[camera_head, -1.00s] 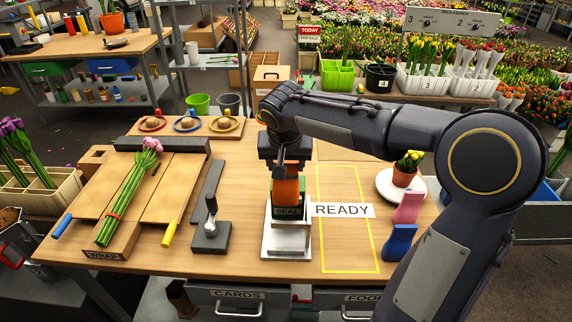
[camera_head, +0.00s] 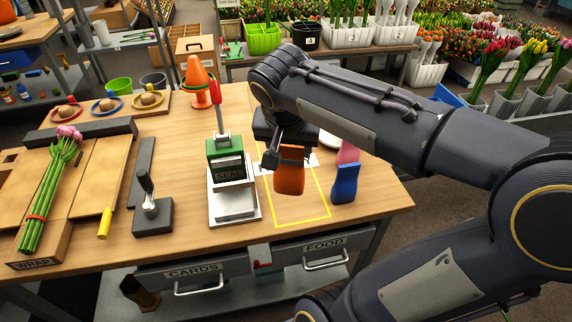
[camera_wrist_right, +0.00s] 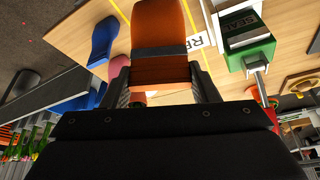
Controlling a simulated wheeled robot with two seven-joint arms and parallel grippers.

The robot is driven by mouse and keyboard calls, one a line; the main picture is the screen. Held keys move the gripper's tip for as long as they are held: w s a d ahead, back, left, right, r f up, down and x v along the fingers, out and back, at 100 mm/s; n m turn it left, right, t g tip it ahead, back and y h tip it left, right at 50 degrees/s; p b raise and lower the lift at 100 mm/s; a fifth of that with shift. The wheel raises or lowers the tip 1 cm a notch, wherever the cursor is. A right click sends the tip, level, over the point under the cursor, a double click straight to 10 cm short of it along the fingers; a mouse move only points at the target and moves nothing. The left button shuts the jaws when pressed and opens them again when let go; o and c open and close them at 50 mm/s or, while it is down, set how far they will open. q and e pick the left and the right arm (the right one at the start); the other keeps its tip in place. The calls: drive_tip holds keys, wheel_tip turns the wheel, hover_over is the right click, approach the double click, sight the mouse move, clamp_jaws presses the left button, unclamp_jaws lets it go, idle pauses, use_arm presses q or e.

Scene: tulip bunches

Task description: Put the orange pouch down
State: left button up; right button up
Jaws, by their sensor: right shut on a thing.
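The orange pouch (camera_head: 290,176) is upright in my right gripper (camera_head: 288,150), whose fingers close on its upper part. It is over the yellow-outlined area (camera_head: 327,216) on the table; I cannot tell if its base touches the table. In the right wrist view the pouch (camera_wrist_right: 160,25) sits between the two fingers (camera_wrist_right: 163,85), with a dark band across it. The READY label (camera_wrist_right: 199,41) shows partly there; in the head view the gripper and pouch mostly hide it. My left gripper is not in view.
A blue pouch (camera_head: 345,184) and a pink pouch (camera_head: 347,152) stand just right of the yellow outline. The green sealer (camera_head: 225,165) with a red handle stands to its left. The front part of the outlined area is bare. A white plate (camera_head: 328,138) is partly hidden behind my arm.

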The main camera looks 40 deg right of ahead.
drive_tip(key=w+d+f+p, duration=0.1)
drive_tip(key=w+d+f, duration=0.8)
drive_tip(key=f, duration=0.3)
drive_tip(key=shift+d+f, duration=0.4)
drive_tip(key=shift+d, duration=0.2)
drive_tip(key=shift+f, duration=0.2)
drive_tip(key=o, duration=1.1)
